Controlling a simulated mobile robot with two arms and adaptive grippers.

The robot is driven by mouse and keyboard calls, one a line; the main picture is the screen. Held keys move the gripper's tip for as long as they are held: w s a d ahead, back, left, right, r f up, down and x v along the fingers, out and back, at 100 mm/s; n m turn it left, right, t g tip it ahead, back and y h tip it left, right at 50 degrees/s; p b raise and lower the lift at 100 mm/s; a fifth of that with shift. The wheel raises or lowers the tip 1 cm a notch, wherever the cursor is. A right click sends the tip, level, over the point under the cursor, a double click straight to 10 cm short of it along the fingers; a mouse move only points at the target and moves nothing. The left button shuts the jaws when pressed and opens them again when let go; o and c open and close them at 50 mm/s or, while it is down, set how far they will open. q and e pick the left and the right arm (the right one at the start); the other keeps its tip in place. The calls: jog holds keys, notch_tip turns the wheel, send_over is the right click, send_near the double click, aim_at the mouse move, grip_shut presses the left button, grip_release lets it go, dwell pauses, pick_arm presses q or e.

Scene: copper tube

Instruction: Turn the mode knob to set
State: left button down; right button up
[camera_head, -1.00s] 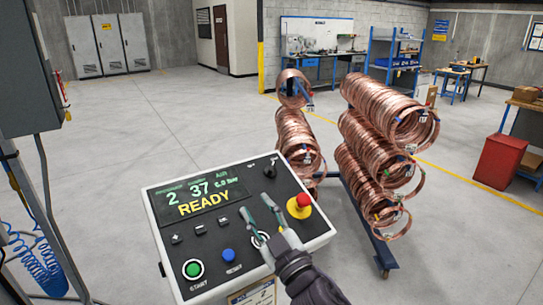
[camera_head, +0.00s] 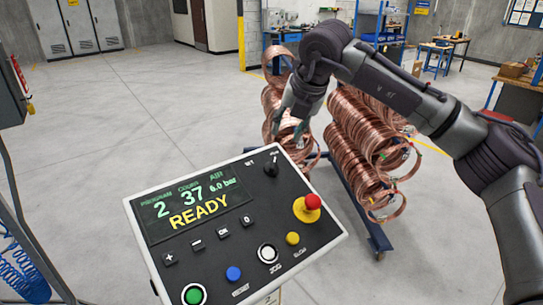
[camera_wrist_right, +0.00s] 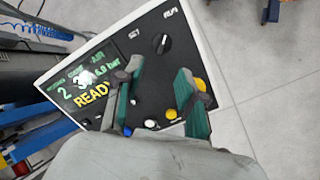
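The black mode knob (camera_head: 271,168) is at the upper right of the control panel (camera_head: 220,205), between a SET label on its left and a RUN label on its right. In the right wrist view the knob (camera_wrist_right: 161,43) shows a light pointer mark slanting up toward the RUN label. My right gripper (camera_head: 286,128) is raised near the panel's far edge, beyond the knob in the head view, apart from it. Its two green-sided fingers (camera_wrist_right: 160,70) are spread with nothing between them. My left gripper is not in view.
The panel display (camera_head: 195,207) reads READY. A red emergency button (camera_head: 312,202) on a yellow base sits right of the knob. Below are a yellow button (camera_head: 292,239) and several others. Racked copper coils (camera_head: 360,145) stand behind; open floor lies left.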

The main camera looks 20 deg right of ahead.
aim_at(275, 162)
jog(key=p+x, duration=0.2)
jog(key=x, duration=0.2)
jog(key=p+x, duration=0.1)
jog(key=x, duration=0.3)
jog(key=p+x, duration=0.2)
jog(key=x, duration=0.2)
jog(key=shift+d+p, duration=0.3)
jog(key=shift+p, duration=0.05)
jog(key=shift+w+f, duration=0.35)
jog(key=shift+f, duration=0.3)
grip_shut()
